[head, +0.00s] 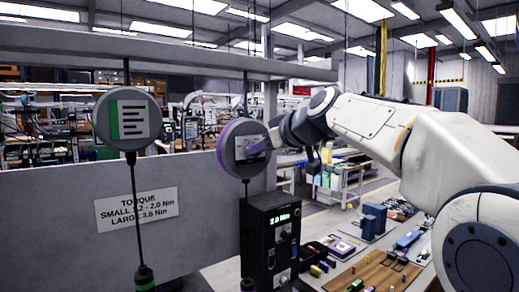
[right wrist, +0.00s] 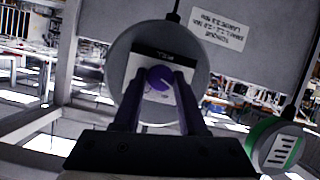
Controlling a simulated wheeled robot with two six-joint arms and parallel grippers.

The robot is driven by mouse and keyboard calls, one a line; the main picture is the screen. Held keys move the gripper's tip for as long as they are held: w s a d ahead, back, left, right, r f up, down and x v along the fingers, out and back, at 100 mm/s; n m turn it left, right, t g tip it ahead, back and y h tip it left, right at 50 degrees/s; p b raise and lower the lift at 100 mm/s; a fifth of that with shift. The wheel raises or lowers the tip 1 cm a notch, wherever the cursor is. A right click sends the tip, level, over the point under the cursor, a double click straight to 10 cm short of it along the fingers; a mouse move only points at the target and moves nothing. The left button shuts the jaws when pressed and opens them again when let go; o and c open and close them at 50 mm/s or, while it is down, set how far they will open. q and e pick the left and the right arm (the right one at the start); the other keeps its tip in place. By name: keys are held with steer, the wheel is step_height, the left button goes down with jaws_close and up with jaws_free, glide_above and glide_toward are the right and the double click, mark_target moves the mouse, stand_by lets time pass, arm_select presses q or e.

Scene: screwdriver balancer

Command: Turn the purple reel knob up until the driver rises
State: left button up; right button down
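The purple-rimmed reel (head: 223,150) hangs from the overhead rail in the middle of the head view, its face partly covered by my right gripper (head: 258,147). In the right wrist view the reel's grey round face (right wrist: 196,62) is straight ahead. Its purple knob (right wrist: 160,77) sits between the two fingertips of my right gripper (right wrist: 160,84), which appear to touch it on both sides. A dark driver top (head: 247,284) shows at the bottom edge below this reel; the rest is cut off. My left gripper is not in view.
A green-marked reel (head: 129,120) hangs to the left with its cord and driver (head: 144,278). A grey panel bears a torque sign (head: 137,209). A black controller (head: 271,240) reading 2.0 Nm stands below the purple reel. Parts lie on the bench (head: 370,275) at right.

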stand_by(0.3)
steer(key=shift+w+d+f+m+g+y+b, duration=0.15)
steer(key=shift+m+g+y+b, duration=0.45)
steer(key=shift+m, duration=0.85)
steer(key=shift+d+r+m+g+y+b, duration=0.1)
steer(key=shift+m+g+y+b, duration=0.2)
steer(key=shift+m+y+b, duration=0.7)
steer(key=shift+m+y+p, duration=0.3)
steer(key=shift+m, duration=0.25)
steer(key=shift+c, duration=2.3)
jaws_free()
steer(key=shift+d, duration=0.1)
